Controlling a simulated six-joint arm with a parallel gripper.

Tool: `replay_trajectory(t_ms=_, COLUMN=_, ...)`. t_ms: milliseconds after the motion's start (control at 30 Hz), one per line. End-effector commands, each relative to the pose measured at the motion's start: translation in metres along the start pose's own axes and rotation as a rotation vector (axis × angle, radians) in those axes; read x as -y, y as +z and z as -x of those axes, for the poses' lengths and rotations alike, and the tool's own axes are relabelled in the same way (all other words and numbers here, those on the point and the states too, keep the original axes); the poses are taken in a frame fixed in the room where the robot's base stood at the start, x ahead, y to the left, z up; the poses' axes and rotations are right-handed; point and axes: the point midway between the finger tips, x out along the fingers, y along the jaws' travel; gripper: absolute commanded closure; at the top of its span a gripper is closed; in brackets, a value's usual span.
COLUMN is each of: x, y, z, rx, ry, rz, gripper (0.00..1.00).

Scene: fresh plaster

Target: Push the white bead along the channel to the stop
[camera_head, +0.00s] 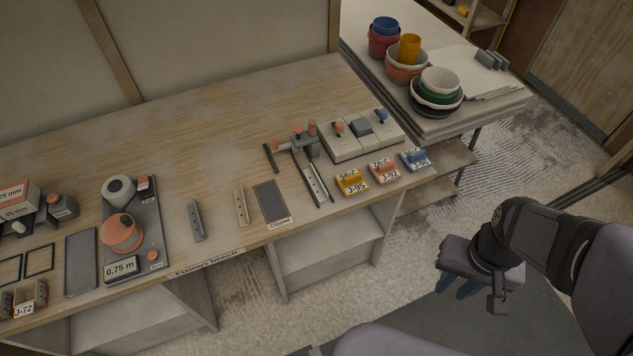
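A narrow pale bead-like strip (241,206) lies on the bench, left of a dark grey mat. A similar grey strip (196,220) lies further left. I cannot tell for sure which piece is the white bead. A dark channel-like rail (312,179) with small light spots runs toward the bench's front edge, below a dark clamp-like fixture (300,142). No stop can be made out clearly. My gripper (459,287) hangs over the floor at the right, well away from the bench, with bluish fingers pointing down. Nothing is seen in it; its finger gap is unclear.
Yellow, red and blue labelled blocks (384,172) sit right of the rail, in front of pale boxes with knobs (345,145). A scale-like device (122,232) stands at left. Stacked bowls (436,92) are on the far table. Bare bench top (200,130) lies behind.

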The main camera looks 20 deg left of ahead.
Motion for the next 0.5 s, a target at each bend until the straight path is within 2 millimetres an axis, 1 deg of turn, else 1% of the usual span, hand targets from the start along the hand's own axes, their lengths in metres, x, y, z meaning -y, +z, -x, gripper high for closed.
replay_trajectory(t_ms=300, x=0.001, y=-0.003, z=0.001, rx=0.0, ry=0.0, rz=0.007, gripper=0.74)
replay_trajectory(t_ms=367, x=0.003, y=-0.007, z=0.002, rx=0.001, ry=0.0, rz=0.016, gripper=0.74)
replay_trajectory(t_ms=467, x=0.009, y=-0.019, z=0.004, rx=0.001, ry=0.0, rz=0.044, gripper=0.74)
replay_trajectory(t_ms=500, x=0.013, y=-0.027, z=0.006, rx=0.0, ry=0.0, rz=0.06, gripper=0.74)
